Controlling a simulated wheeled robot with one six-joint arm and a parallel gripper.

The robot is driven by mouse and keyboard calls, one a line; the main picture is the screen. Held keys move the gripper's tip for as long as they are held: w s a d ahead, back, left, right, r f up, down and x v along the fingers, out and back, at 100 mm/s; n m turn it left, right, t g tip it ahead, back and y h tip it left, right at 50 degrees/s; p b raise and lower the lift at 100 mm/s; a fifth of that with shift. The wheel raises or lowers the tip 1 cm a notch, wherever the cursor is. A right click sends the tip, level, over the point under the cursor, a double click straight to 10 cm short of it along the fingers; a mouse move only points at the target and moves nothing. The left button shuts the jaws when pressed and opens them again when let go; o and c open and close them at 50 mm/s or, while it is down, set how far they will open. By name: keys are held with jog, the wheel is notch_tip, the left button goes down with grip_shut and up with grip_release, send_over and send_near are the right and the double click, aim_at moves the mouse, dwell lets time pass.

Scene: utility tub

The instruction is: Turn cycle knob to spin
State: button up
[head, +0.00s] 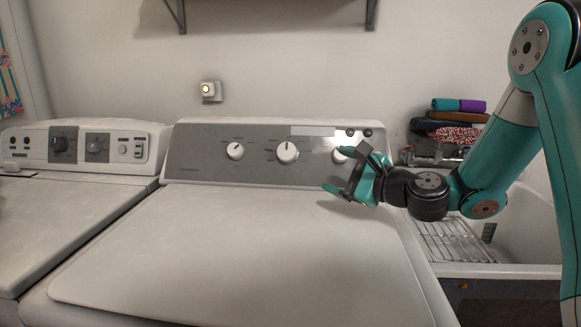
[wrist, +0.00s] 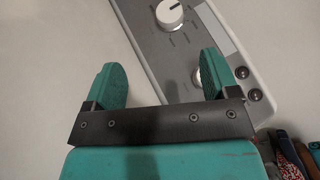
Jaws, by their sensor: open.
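The washer's grey control panel (head: 210,168) carries three white knobs: a left knob (head: 235,150), a larger middle knob (head: 287,152) and a right knob (head: 339,156). The labels are too small to read, so I cannot tell which is the cycle knob. My gripper (head: 337,170) is open and empty in front of the panel's right part, partly hiding the right knob. In the wrist view, my gripper's (wrist: 161,76) two teal fingers are spread apart. The middle knob (wrist: 169,14) shows at the top with a dark pointer line, and the right knob (wrist: 197,76) is mostly hidden behind the right finger.
Two dark buttons (head: 350,132) sit at the panel's upper right. The flat white lid (head: 230,240) below is clear. A second machine (head: 85,145) stands at left. A utility tub (head: 525,225) with a wire rack (head: 450,240) and folded cloths (head: 458,117) are at right.

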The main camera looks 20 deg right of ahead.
aim_at(287, 151)
jog(key=shift+m, duration=0.6)
jog(key=p+x, duration=0.1)
jog(key=x, duration=0.4)
jog(key=d+p+x, duration=0.1)
jog(key=p+x, duration=0.1)
jog(key=x, duration=0.4)
jog(key=w+p+x, duration=0.1)
jog(key=p+x, duration=0.1)
jog(key=x, duration=0.4)
jog(key=shift+d+r, duration=0.1)
jog(key=shift+d, duration=0.25)
jog(key=c, duration=0.9)
